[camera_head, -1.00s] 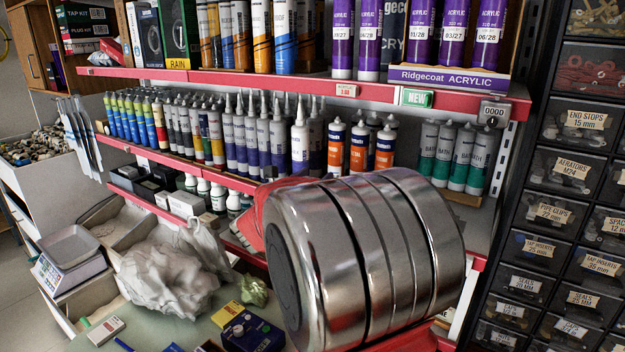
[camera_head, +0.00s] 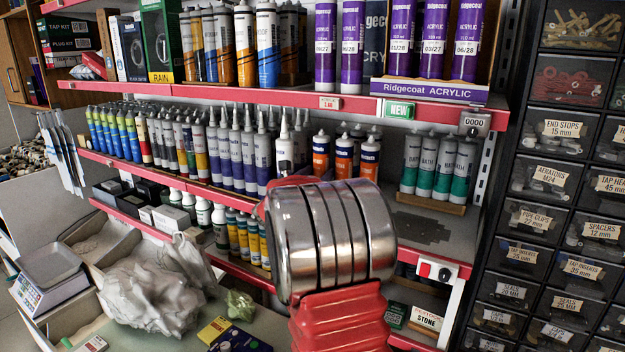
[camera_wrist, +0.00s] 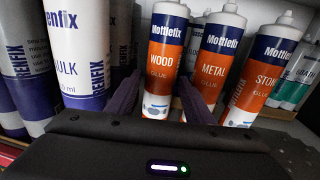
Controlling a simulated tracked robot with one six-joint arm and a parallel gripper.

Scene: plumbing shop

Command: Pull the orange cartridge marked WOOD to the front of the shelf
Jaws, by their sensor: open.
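The orange WOOD cartridge (camera_wrist: 165,60), white-topped with a blue Mottlefix band, stands upright on the shelf in the wrist view. My gripper (camera_wrist: 158,85) is open, its dark fingers to the left and right of the cartridge's lower part in the picture. I cannot tell how deep they reach or whether they touch it. The similar METAL cartridge (camera_wrist: 214,62) stands close to its right, partly behind the right finger. In the head view, the leftmost orange cartridge (camera_head: 321,155) shows above my arm, which hides my gripper.
A STONE cartridge (camera_wrist: 268,75) stands right of METAL. White and blue caulk tubes (camera_wrist: 80,45) stand close on the left. Green-based BATH tubes (camera_head: 442,165) stand farther right, with bare shelf (camera_head: 425,228) in front. The upper shelf (camera_head: 350,103) overhangs the row.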

